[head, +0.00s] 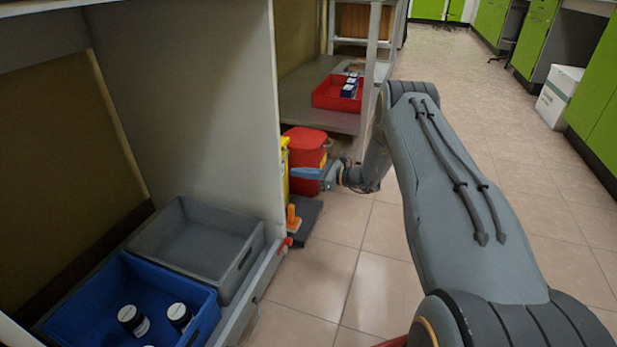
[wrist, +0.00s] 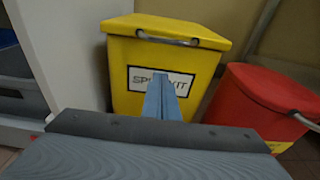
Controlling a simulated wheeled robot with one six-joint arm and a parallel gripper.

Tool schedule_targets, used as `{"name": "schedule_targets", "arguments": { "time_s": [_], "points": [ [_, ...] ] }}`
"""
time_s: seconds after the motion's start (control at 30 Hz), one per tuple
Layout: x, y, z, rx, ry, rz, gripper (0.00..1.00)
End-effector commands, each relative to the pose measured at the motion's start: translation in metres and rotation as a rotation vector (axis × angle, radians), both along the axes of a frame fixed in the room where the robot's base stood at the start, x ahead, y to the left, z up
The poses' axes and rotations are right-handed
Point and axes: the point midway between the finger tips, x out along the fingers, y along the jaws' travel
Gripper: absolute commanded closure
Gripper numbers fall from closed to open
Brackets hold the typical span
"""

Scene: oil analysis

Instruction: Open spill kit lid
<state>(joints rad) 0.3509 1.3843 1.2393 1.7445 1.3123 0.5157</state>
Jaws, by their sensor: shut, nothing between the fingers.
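The spill kit is a yellow bin with a black-framed label on its front, in the middle of the wrist view (wrist: 125,65). Its yellow lid (wrist: 165,26) is down on the bin, with a metal handle (wrist: 167,40) along the front edge. In the head view only a thin yellow strip of the bin (head: 285,165) shows behind the grey panel. My gripper (wrist: 161,82) is shut and empty, in front of the bin's label and below the handle. It also shows in the head view (head: 296,173). Its blue fingers hide part of the label; I cannot tell if they touch the bin.
A red bin with a handle (wrist: 262,105) stands right of the spill kit. A grey panel (wrist: 60,45) stands close on the left. A small orange cone (head: 293,218) is near the bins. Grey (head: 203,244) and blue (head: 85,305) crates are at left.

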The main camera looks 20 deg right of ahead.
Motion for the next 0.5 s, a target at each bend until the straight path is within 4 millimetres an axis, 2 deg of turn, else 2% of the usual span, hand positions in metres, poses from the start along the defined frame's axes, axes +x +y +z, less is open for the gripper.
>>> {"name": "schedule_targets", "arguments": {
  "time_s": [0.17,0.3,0.5],
  "points": [
    [0.022,0.031,-0.008,-0.001,-0.003,0.003,1.0],
    [0.021,0.026,0.012,-0.001,-0.002,-0.001,1.0],
    [0.018,0.024,0.029,-0.001,-0.002,0.0,1.0]
  ]
}}
